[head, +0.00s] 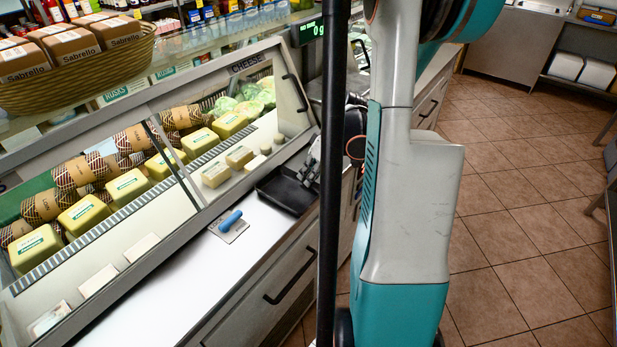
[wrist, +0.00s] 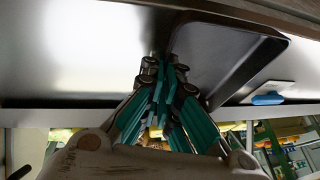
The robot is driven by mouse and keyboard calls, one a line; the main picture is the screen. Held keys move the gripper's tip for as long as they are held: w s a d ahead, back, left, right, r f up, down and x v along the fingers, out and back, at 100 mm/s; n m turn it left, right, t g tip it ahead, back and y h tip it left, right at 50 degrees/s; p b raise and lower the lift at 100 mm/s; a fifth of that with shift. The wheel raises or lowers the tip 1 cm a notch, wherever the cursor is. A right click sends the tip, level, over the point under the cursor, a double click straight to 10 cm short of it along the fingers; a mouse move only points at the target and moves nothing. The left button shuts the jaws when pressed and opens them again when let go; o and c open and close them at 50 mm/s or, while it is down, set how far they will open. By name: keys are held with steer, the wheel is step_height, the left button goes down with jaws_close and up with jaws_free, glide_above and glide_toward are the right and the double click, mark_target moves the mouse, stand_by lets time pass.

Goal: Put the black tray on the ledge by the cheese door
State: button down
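The black tray (head: 284,190) is a shallow rectangular tray at the right end of the white ledge (head: 190,262), below the glass cheese door (head: 155,185). It looks about level; whether it rests fully on the ledge is hard to tell. My gripper (head: 309,166) is at the tray's right end. In the wrist view the tray (wrist: 225,55) reaches right from my gripper (wrist: 165,72), whose teal fingers are close together at its rim. They look shut on that rim, though the contact itself is partly hidden.
A blue-handled scraper (head: 231,222) lies on the ledge left of the tray; it shows in the wrist view too (wrist: 267,99). Cheese blocks (head: 84,213) fill the case. A wicker basket (head: 85,78) stands on top. The ledge's near left part is bare.

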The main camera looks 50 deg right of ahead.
steer(key=shift+f, duration=0.1)
steer(key=c, duration=1.8)
jaws_free()
steer(key=shift+r, duration=0.3)
steer(key=p+v, duration=0.4)
steer(key=v, duration=0.7)
steer(key=shift+s+r+p, duration=0.15)
steer(key=shift+r+p, duration=0.15)
steer(key=shift+r, duration=0.05)
